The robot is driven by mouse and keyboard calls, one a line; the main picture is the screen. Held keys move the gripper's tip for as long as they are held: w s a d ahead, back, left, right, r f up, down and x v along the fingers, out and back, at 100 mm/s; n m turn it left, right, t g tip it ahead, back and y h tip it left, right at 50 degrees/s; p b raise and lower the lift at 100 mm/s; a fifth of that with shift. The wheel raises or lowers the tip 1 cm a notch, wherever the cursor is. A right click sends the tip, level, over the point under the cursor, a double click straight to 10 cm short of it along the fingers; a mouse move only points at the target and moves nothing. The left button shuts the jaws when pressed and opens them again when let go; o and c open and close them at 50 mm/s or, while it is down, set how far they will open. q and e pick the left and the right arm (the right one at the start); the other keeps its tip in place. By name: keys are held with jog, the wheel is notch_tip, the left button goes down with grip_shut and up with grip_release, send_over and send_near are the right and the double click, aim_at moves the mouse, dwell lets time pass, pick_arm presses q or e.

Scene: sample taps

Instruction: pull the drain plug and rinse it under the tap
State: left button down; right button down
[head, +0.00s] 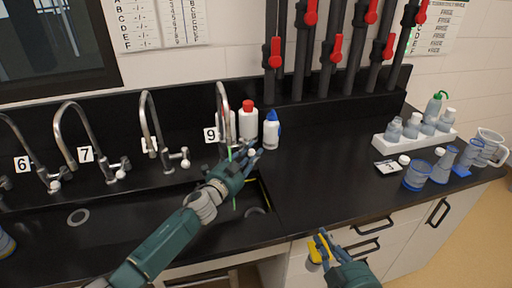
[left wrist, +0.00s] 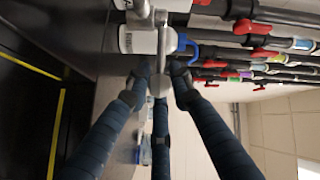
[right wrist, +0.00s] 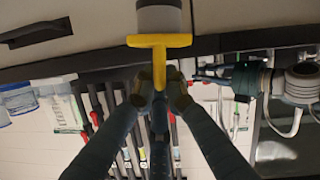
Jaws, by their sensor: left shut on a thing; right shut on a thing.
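The drain plug (head: 315,252) has a yellow T-shaped handle and a pale grey cylindrical body. My right gripper (head: 323,240) is shut on its handle, in front of the counter's front edge and outside the sink. In the right wrist view, the yellow handle (right wrist: 160,41) sits between the fingertips with the grey body beyond. My left gripper (head: 246,153) is shut at the tap (head: 222,100) labelled 9, behind the sink. In the left wrist view, its fingertips close on a pale round tap knob (left wrist: 160,85). Whether water runs is unclear.
The black sink (head: 130,235) lies below the taps, with a round drain (head: 255,211) near its right end. A red-capped bottle (head: 248,122) and a blue-capped bottle (head: 271,131) stand right of tap 9. Bottles and beakers fill the counter's right end; its middle is clear.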

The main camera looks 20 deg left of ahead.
pick_arm(q)
jog(key=shift+s+a+f+m+g+h, duration=0.1)
jog(key=shift+s+a+m+g+h, duration=0.2)
jog(key=shift+m+h, duration=0.45)
jog(key=shift+s+a+m+g+h, duration=0.2)
jog(key=shift+a+m+h, duration=0.2)
jog(key=shift+h, duration=0.55)
pick_arm(e)
jog(key=shift+r, duration=0.15)
pick_arm(q)
jog(key=shift+d, duration=0.1)
jog(key=c, duration=1.5)
grip_release()
